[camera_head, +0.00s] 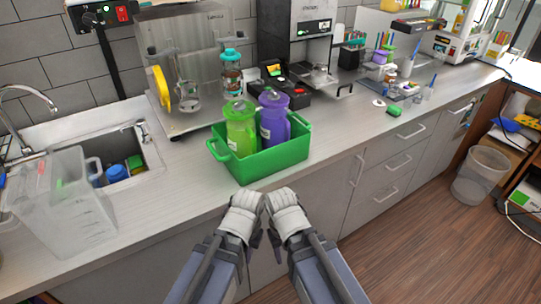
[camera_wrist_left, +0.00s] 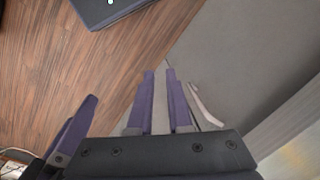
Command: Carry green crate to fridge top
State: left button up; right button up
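The green crate (camera_head: 268,164) stands on the counter near its front edge in the head view. A green lidded bottle (camera_head: 241,133) and a purple lidded bottle (camera_head: 273,122) stand upright in it. My left gripper (camera_head: 244,206) and my right gripper (camera_head: 285,205) are side by side in front of the crate, by the counter's front edge, with no visible hold on it. The left wrist view shows purple fingers (camera_wrist_left: 160,75) with a narrow empty gap between them. The right gripper's fingers are mostly hidden in the head view. I see no fridge.
A clear container (camera_head: 62,205) and a sink (camera_head: 130,160) are left of the crate. Machines line the counter's back. Bare counter (camera_head: 345,130) lies right of the crate. A bin (camera_head: 480,175) stands on the wooden floor at right.

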aim_at(247, 171)
jog(key=i+l, duration=0.1)
jog(key=l, duration=0.25)
jog(key=i+l, duration=0.1)
jog(key=l, duration=0.25)
jog(key=i+l, duration=0.15)
jog(key=l, duration=0.2)
jog(key=i+l, duration=0.1)
jog(key=l, duration=0.3)
jog(key=i+l, duration=0.1)
jog(key=l, duration=0.25)
